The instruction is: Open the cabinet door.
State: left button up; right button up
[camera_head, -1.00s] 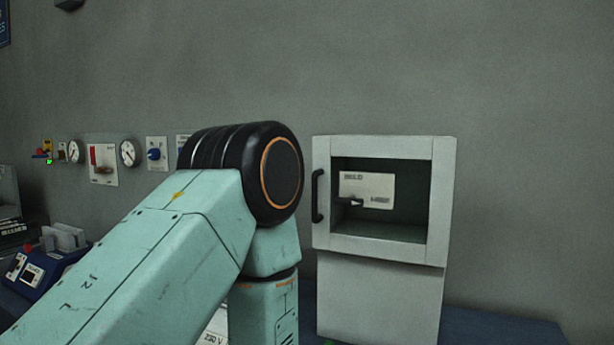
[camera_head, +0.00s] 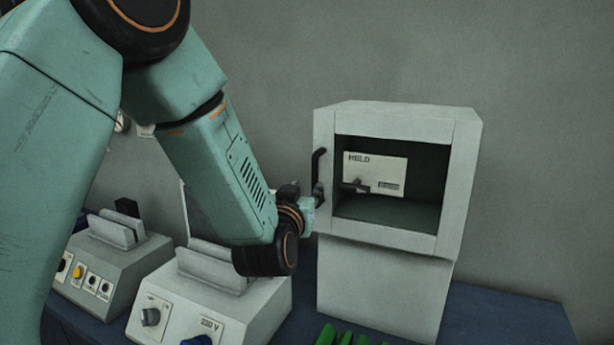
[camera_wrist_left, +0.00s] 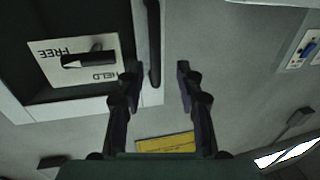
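The white cabinet (camera_head: 385,290) stands on the blue bench. Its door frame (camera_head: 385,238) looks shut, with a large window opening. A black bar handle (camera_head: 317,163) runs upright on the door's left side. My left gripper (camera_head: 305,195) is at the lower part of the handle, partly hidden by its own wrist. In the left wrist view, my gripper (camera_wrist_left: 158,68) is open, and the handle (camera_wrist_left: 153,40) lies between the two fingers in the picture, with gaps on both sides. I cannot tell how deep it sits. My right gripper is out of view.
Inside the cabinet, a plate marked HELD (camera_head: 375,173) carries a black lever. Green pieces (camera_head: 345,337) lie in front. The bench to the right is clear.

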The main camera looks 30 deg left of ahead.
aim_at(314, 179)
pick_arm(q)
jog(key=shift+w+d+r, duration=0.25)
jog(key=shift+w+d, duration=0.1)
jog(key=shift+w, duration=0.05)
jog(key=p+x, duration=0.1)
jog(key=x, duration=0.5)
jog(key=shift+w+a+f+p, duration=0.1)
jog(key=shift+a+f+p, duration=0.15)
jog(key=shift+p, duration=0.15)
jog(key=shift+d+r, duration=0.25)
jog(key=shift+d, duration=0.05)
jog(key=shift+w+a+f, duration=0.15)
jog(key=shift+a+f, duration=0.1)
jog(key=shift+a, duration=0.1)
jog(key=c, duration=0.4)
jog(key=shift+d, duration=0.15)
jog(key=shift+c, duration=1.3)
jog(key=shift+r, duration=0.2)
grip_shut()
